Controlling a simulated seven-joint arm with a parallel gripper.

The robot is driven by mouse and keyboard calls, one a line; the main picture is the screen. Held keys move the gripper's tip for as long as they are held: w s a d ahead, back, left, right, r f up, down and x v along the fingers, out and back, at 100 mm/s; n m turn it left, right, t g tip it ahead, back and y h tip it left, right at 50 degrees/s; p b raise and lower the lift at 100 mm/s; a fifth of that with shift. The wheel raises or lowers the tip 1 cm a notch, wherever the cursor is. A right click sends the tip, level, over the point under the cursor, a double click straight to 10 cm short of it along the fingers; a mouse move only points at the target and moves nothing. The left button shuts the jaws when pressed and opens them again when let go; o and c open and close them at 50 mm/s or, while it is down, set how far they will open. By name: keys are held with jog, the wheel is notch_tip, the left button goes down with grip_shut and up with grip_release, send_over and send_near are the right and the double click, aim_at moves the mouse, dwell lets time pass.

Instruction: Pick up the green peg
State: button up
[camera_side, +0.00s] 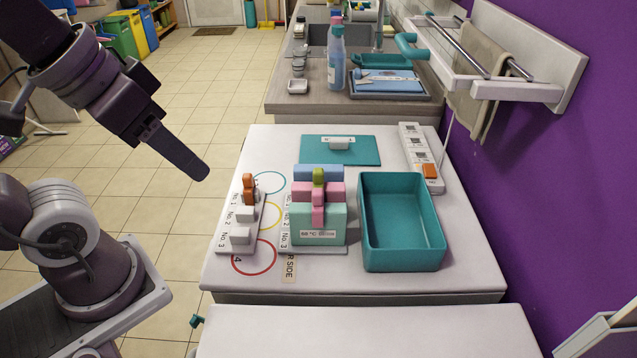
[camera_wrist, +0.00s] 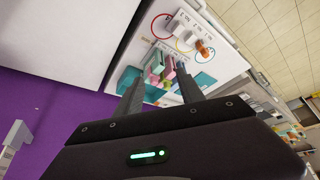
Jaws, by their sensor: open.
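The green peg (camera_side: 318,178) is a small olive-green piece at the middle of the breaker block (camera_side: 319,225), between a blue bar (camera_side: 318,170) and a pink bar (camera_side: 300,192). Its lower part is hidden by the pink pieces. My gripper (camera_side: 203,173) is in the air to the left of the panel, apart from the peg. In the wrist view my gripper (camera_wrist: 160,88) shows two spread fingers with nothing held, and the block appears small and far off between them.
A teal bin (camera_side: 440,262) stands right of the block. A switch board with an orange lever (camera_side: 249,188) and white levers lies left of it. A teal plate (camera_side: 365,151) and a power strip (camera_side: 418,150) lie behind. A towel rail (camera_side: 490,90) juts from the purple wall.

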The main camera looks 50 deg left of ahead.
jog(key=w+n+g, duration=0.2)
jog(key=w+n, duration=0.1)
jog(key=w, duration=0.6)
jog(key=n+g, duration=0.3)
jog(key=n, duration=0.3)
send_over(319, 170)
jog(key=f, duration=0.9)
jog(key=shift+s+a+f, duration=0.2)
jog(key=shift+s+f, duration=0.05)
jog(key=shift+f, duration=0.1)
notch_tip(319, 170, down, 7)
jog(key=shift+w+d+r, duration=0.15)
jog(key=shift+r, duration=0.05)
jog(key=shift+f, duration=0.3)
grip_shut()
